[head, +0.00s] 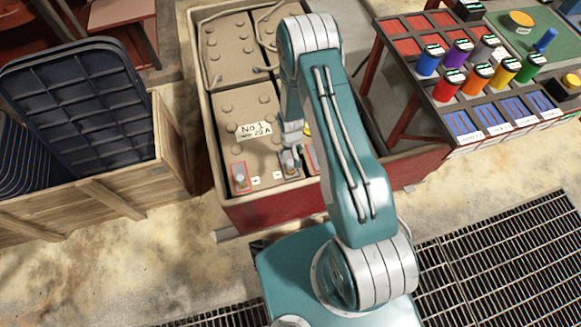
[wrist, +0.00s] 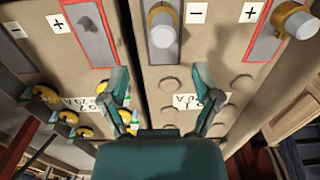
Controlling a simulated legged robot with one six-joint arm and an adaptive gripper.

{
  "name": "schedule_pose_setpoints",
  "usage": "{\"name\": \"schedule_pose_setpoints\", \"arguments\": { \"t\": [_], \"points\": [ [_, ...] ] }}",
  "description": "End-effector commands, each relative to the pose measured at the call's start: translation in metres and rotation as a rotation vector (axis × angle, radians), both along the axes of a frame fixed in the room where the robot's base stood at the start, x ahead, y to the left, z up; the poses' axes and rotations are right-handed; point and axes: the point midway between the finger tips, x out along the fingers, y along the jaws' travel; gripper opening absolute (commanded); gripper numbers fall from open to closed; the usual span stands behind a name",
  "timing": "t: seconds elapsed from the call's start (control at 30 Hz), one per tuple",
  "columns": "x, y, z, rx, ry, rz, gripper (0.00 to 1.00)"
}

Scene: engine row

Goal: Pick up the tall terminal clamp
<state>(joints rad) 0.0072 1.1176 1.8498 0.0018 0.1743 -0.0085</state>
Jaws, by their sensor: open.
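Two terminal clamps show on the No 1 battery. One, a silver post in a brass-coloured ring (wrist: 163,32), sits on the grey minus pad; it shows in the head view (head: 290,167) just below my gripper. The other (wrist: 298,22) stands on the red-edged plus pad, at the left in the head view (head: 239,180). I cannot tell for sure which is taller. My gripper (wrist: 161,76) is open and empty, fingers spread either side of the minus clamp's line and apart from it. In the head view my gripper (head: 292,140) is above the battery's front edge, partly hidden by my arm.
The red battery box (head: 268,213) has raised walls around the batteries. A neighbouring battery with yellow caps (wrist: 86,132) is beside. A wooden crate (head: 150,195) stands left; a rack with coloured cylinders (head: 446,85) stands right. Floor in front has grating (head: 500,260).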

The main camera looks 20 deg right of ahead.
Motion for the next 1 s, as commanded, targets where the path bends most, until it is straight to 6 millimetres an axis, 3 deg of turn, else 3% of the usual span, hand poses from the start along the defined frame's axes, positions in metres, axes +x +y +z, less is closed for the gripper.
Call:
{"name": "schedule_pose_setpoints", "arguments": {
  "t": [0.57,0.87,0.9,1.0],
  "points": [
    [-0.005,0.003,-0.067,0.000,0.001,0.000,0.81],
    [-0.005,0.003,-0.073,0.000,-0.001,0.000,0.81],
    [-0.005,0.003,-0.073,0.000,-0.001,0.000,0.72],
    [-0.005,0.003,-0.073,0.000,-0.001,0.000,0.27]
  ]
}}
